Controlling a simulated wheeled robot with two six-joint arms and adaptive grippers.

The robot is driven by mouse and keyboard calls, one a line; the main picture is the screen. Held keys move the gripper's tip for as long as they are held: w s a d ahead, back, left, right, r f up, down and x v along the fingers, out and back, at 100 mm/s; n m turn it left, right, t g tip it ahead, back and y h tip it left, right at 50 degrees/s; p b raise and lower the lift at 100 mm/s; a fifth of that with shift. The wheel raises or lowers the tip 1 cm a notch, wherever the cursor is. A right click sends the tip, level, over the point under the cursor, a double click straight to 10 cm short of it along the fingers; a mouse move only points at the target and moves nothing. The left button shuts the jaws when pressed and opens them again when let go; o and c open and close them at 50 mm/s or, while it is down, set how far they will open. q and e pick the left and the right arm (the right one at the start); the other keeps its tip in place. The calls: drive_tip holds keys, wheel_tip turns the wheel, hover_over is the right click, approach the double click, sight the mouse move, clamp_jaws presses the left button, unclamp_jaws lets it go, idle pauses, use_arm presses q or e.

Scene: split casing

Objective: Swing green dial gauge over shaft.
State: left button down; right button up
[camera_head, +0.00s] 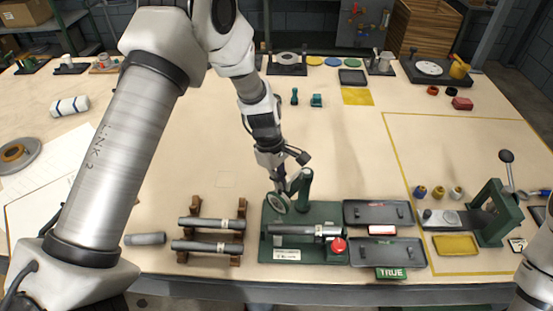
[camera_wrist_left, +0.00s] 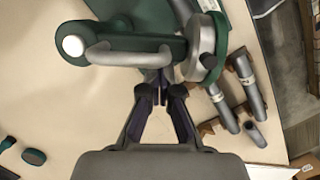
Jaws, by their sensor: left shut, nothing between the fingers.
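The green dial gauge (camera_head: 278,203) hangs on a green post (camera_head: 304,190) at the back of a green base plate (camera_head: 268,243). The grey shaft (camera_head: 300,230) lies across this plate, in front of the gauge. In the left wrist view the gauge's round dial (camera_wrist_left: 208,48) sits at the end of a green arm with a grey bar handle (camera_wrist_left: 130,56). My left gripper (camera_head: 283,187) is shut and empty, close to the gauge arm. Its fingertips (camera_wrist_left: 157,86) show beside the handle; I cannot tell whether they touch it. My right gripper is out of view.
A red button (camera_head: 338,245) is on the base plate. A rack (camera_head: 238,247) with grey shafts stands to the left. Dark trays (camera_head: 378,213) lie to the right, with a green TRUE sign (camera_head: 391,273) at the front edge. The table behind the post is mostly clear.

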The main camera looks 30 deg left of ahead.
sight(291, 192)
use_arm(q)
drive_tip(key=shift+s+d+n, duration=0.4)
drive_tip(key=shift+d+n, duration=0.2)
drive_tip(key=shift+n, duration=0.3)
drive_tip(key=shift+s+d+n+t, duration=0.25)
drive_tip(key=shift+d+n+t, duration=0.25)
drive_tip(key=shift+n, duration=0.4)
drive_tip(key=shift+s+d+n, duration=0.1)
drive_tip(key=shift+d+n, duration=0.75)
drive_tip(key=shift+n, duration=0.25)
drive_tip(key=shift+d+b, duration=0.35)
drive_tip(key=shift+d, duration=0.2)
